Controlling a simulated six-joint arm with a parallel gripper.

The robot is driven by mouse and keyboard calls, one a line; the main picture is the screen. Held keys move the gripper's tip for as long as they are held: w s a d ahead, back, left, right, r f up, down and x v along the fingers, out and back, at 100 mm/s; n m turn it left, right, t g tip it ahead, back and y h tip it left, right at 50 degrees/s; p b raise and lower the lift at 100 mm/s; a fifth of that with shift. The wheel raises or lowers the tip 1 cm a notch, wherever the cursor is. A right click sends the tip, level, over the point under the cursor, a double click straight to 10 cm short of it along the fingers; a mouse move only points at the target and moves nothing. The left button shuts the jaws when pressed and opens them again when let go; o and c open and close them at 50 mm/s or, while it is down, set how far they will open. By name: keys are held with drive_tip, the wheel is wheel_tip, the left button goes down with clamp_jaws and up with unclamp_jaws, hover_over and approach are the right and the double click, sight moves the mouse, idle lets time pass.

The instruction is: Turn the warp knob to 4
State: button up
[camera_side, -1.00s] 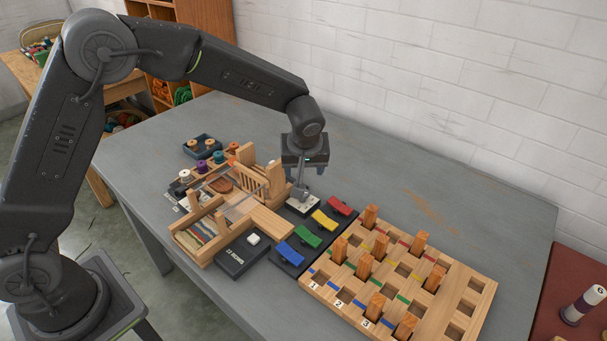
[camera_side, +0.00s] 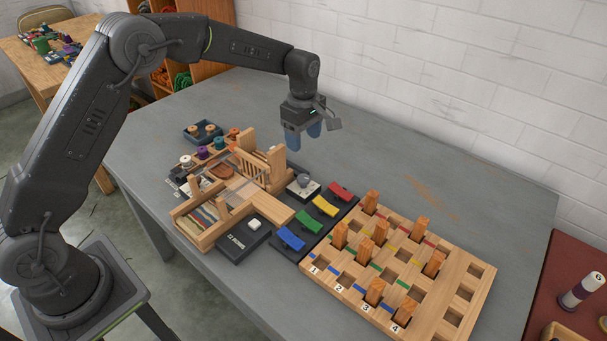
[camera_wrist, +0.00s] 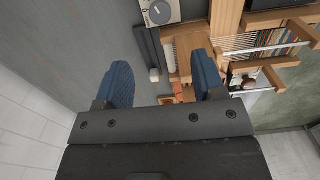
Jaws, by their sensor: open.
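The warp knob (camera_side: 304,181) is a small grey round knob on a pale plate, beside the wooden loom (camera_side: 235,190) and behind the coloured pedals. In the wrist view the knob (camera_wrist: 160,12) sits at the top edge on its pale plate, partly cut off. Its pointer and the number it points to are too small to read. My gripper (camera_side: 305,133) is open and empty, held in the air above and behind the knob, clear of it. In the wrist view the blue fingers of my gripper (camera_wrist: 163,78) stand wide apart with nothing between them.
Blue, green, yellow and red pedals (camera_side: 308,222) lie in front of the knob. A wooden peg board (camera_side: 455,290) with upright pegs is at right. A black box (camera_side: 235,240) with a white button sits before the loom. The grey table (camera_side: 400,160) is clear behind.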

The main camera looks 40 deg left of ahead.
sight(303, 178)
wheel_tip(303, 178, down, 13)
drive_tip(key=shift+r, duration=0.15)
idle(0.4)
